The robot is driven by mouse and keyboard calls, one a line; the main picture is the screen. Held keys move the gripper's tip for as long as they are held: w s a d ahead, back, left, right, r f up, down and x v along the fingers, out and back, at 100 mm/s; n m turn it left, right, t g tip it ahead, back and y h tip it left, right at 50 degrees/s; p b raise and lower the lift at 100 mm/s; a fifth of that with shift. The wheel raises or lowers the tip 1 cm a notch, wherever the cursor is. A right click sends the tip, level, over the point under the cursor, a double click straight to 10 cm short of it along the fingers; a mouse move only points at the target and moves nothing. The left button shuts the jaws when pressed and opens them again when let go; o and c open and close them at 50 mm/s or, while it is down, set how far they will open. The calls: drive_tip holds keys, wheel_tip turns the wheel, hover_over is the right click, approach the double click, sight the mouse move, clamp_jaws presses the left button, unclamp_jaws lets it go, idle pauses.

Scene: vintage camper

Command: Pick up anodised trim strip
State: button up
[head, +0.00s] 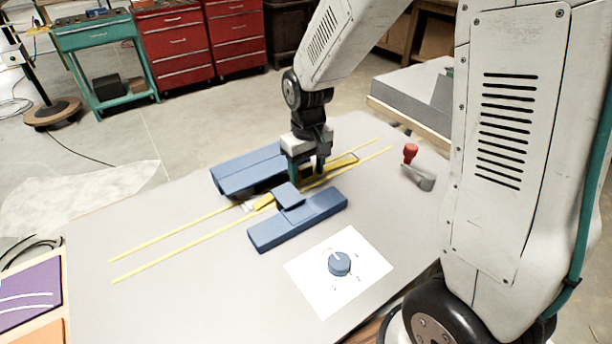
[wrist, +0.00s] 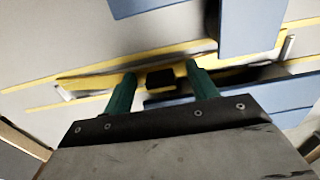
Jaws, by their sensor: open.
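What appears to be the trim strip is a thin gold-yellow piece (head: 342,162) on the grey table. It runs from behind my gripper towards a blue block, and its middle is partly hidden. In the wrist view a yellow strip (wrist: 232,74) crosses just beyond the fingertips. My gripper (head: 307,175) is open, pointing down over the strip between the blue pieces. In the wrist view its two green fingers (wrist: 162,78) stand apart, with a small black block (wrist: 160,79) showing between their tips. I cannot tell whether the fingers touch the strip.
Blue blocks lie on both sides, one behind (head: 248,170) and one in front (head: 300,220). Two long yellow lines (head: 170,238) cross the table. A white sheet with a blue dial (head: 340,264) is at the front; a red-knobbed piece (head: 411,153) is at the right. The table's left part is clear.

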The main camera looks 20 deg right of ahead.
drive_tip(key=c, duration=1.1)
drive_tip(key=shift+r, duration=0.1)
drive_tip(key=shift+c, duration=0.2)
